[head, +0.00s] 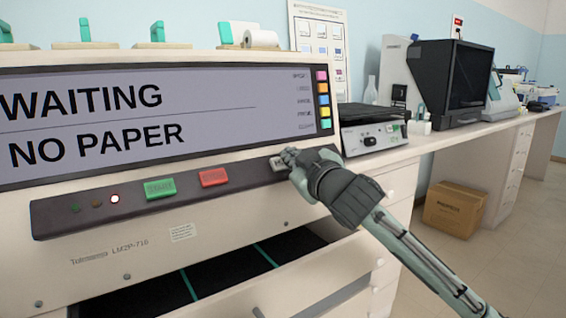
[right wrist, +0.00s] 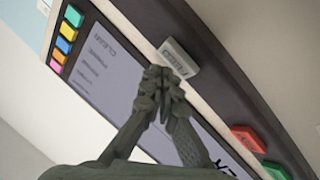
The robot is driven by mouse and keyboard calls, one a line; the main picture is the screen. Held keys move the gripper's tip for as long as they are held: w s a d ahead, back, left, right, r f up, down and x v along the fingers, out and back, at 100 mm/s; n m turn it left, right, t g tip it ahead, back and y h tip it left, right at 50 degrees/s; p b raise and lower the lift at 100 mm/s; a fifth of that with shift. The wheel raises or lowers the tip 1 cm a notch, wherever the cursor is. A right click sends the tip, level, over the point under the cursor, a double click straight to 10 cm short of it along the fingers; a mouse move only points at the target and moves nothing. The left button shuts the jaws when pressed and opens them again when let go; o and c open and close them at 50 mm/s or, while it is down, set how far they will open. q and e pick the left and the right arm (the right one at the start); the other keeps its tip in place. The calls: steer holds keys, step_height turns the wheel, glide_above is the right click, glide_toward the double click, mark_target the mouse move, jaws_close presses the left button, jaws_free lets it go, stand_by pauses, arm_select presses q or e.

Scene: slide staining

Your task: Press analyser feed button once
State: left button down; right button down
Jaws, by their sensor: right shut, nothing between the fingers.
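The analyser (head: 250,240) is a beige machine with a large screen (head: 230,98) reading "WAITING NO PAPER". The grey feed button (head: 277,163) is at the right end of its dark button strip, partly hidden behind my right gripper (head: 290,156). In the right wrist view the feed button (right wrist: 178,58) shows its label, just beyond the closed fingertips (right wrist: 158,76). My right gripper is shut and empty, its tips at or very close to the button; I cannot tell whether they touch. My left gripper is not in view.
A green button (head: 160,188) and a red button (head: 214,177) sit left on the same strip. Below, an open drawer (head: 300,268) juts out. A paper roll (head: 262,39) stands on top. A small device (head: 372,132) is to the right on the bench.

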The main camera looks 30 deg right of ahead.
steer(key=shift+w+f, duration=0.2)
steer(key=shift+f, duration=0.05)
steer(key=shift+w+f, duration=0.25)
stand_by(0.7)
stand_by(0.3)
steer(key=shift+s+r+p, duration=0.5)
steer(key=shift+s+p, duration=0.05)
steer(key=shift+p, duration=0.05)
steer(key=s+r+p, duration=0.2)
steer(key=s+r, duration=0.1)
steer(key=shift+s+d+r+p, duration=0.25)
steer(key=shift+r+p, duration=0.05)
steer(key=shift+p, duration=0.1)
